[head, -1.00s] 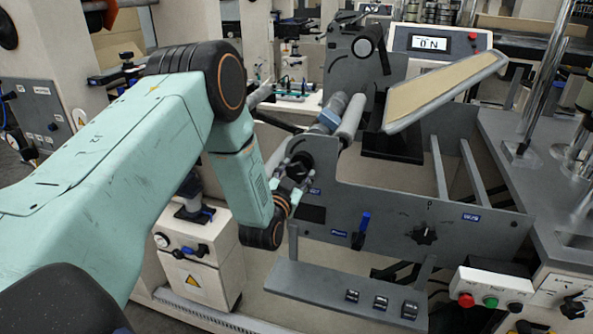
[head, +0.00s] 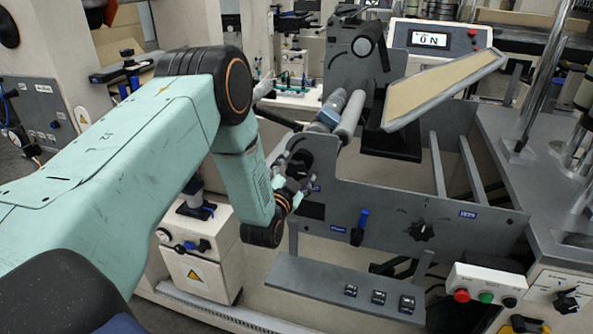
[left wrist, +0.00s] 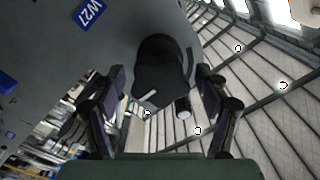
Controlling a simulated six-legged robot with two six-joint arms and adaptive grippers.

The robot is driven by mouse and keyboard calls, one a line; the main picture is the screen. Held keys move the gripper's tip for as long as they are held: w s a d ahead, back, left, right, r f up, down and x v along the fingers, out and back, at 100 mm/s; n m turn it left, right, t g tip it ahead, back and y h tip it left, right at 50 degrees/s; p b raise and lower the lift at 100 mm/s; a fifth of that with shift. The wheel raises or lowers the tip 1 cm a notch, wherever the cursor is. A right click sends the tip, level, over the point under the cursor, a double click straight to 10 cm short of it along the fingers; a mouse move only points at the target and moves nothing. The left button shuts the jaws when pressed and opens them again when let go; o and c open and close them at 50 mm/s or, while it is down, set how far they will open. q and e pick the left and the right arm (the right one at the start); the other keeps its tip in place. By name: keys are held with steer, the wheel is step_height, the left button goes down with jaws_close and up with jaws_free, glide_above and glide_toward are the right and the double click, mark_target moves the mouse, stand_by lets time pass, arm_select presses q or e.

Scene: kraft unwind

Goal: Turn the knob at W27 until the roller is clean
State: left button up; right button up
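A black knob (left wrist: 160,70) stands out from the grey machine panel (left wrist: 50,45) in the left wrist view, near a blue label (left wrist: 90,13) reading W27. My left gripper (left wrist: 160,104) is open, with one finger on each side of the knob and small gaps visible. In the head view my left gripper (head: 291,186) is at the panel's left end, partly hidden by my arm, just below a dark round part (head: 299,163). A light grey roller (head: 349,114) lies slanted above the panel; its cleanness cannot be told. My right gripper is not in view.
A display (head: 428,39) reads 0 N. A tan tilted tray (head: 435,90) sits above the panel. A grey shelf (head: 320,285) juts out below.

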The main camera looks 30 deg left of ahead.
arm_select(q)
steer(key=shift+w+a+f, duration=0.1)
steer(key=shift+s+p, duration=0.3)
steer(key=shift+s, duration=0.25)
steer(key=p+v, duration=0.1)
steer(key=v, duration=0.2)
steer(key=shift+s+d+p, duration=0.25)
steer(key=shift+s+p, duration=0.05)
steer(key=shift+s, duration=0.05)
steer(key=shift+p+v, duration=0.4)
steer(key=shift+v, duration=0.55)
steer(key=shift+s+d, duration=0.1)
steer(key=shift+s, duration=0.1)
steer(key=b+x, duration=0.3)
steer(key=x, duration=0.4)
steer(key=shift+w+b, duration=0.15)
steer(key=shift+b, duration=0.15)
steer(key=shift+n, duration=0.8)
steer(key=shift+n+b, duration=0.45)
steer(key=shift+n, duration=0.15)
